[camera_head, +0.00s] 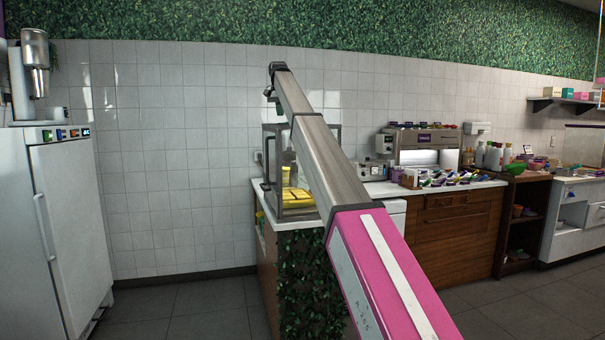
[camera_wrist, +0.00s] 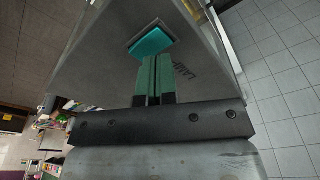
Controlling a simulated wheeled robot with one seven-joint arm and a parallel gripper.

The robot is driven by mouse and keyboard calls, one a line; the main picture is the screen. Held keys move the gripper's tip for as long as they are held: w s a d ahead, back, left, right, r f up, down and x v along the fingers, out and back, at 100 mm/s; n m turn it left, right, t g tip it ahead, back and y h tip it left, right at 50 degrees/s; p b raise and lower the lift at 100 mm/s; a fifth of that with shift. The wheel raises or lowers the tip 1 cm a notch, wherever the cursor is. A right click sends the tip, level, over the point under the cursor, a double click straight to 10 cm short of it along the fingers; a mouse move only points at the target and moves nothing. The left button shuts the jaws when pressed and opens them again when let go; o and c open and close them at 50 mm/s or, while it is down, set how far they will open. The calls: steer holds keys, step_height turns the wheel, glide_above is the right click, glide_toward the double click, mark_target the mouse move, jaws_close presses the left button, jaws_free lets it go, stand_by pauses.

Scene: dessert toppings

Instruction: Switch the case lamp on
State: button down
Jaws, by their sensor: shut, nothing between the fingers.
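The case (camera_head: 267,165) is a glass-sided box on the counter in the head view, with yellow things inside. My arm passes in front of it and hides part of it. In the wrist view a teal switch (camera_wrist: 151,42) sits in a grey metal panel (camera_wrist: 95,75), beside dark lettering that seems to read "LAMP". My gripper (camera_wrist: 155,62) is shut and empty, its green-padded fingertips right at the near edge of the switch. I cannot tell whether they touch it. Whether the lamp is lit is not clear.
A white fridge (camera_head: 70,210) with a metal mixer (camera_head: 36,65) on top stands at the left. To the right, a counter (camera_head: 450,187) holds bottles, small packets and a machine. The tiled wall is close behind the case. Floor between fridge and counter is clear.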

steer(key=shift+r, duration=2.3)
